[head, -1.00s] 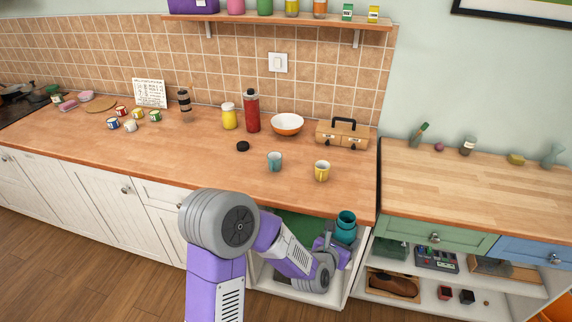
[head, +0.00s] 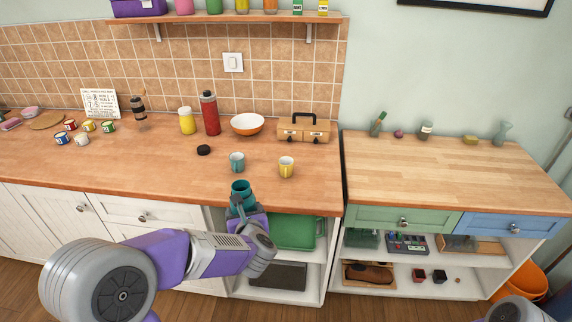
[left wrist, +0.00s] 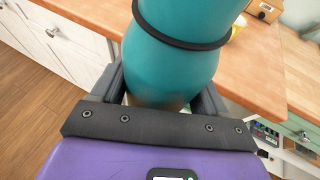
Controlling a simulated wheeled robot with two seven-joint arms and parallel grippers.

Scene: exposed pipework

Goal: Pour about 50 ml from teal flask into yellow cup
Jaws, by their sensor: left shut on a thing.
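The teal flask (head: 241,191) is in my left gripper (head: 240,208), just in front of the counter's front edge in the head view. Its open mouth faces up and it looks roughly upright. In the left wrist view the flask (left wrist: 175,60) fills the space between the fingers, with a black band around it; its top is cut off. The yellow cup (head: 286,167) stands upright on the counter, behind and to the right of the flask. A bit of yellow beside the flask in the wrist view may be this cup. My right gripper is not in view.
A teal mug (head: 237,162) stands behind the flask, left of the yellow cup. A black lid (head: 204,150), an orange bowl (head: 247,125), a red bottle (head: 210,115) and a wooden case (head: 303,132) are farther back. The counter right of the yellow cup is clear.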

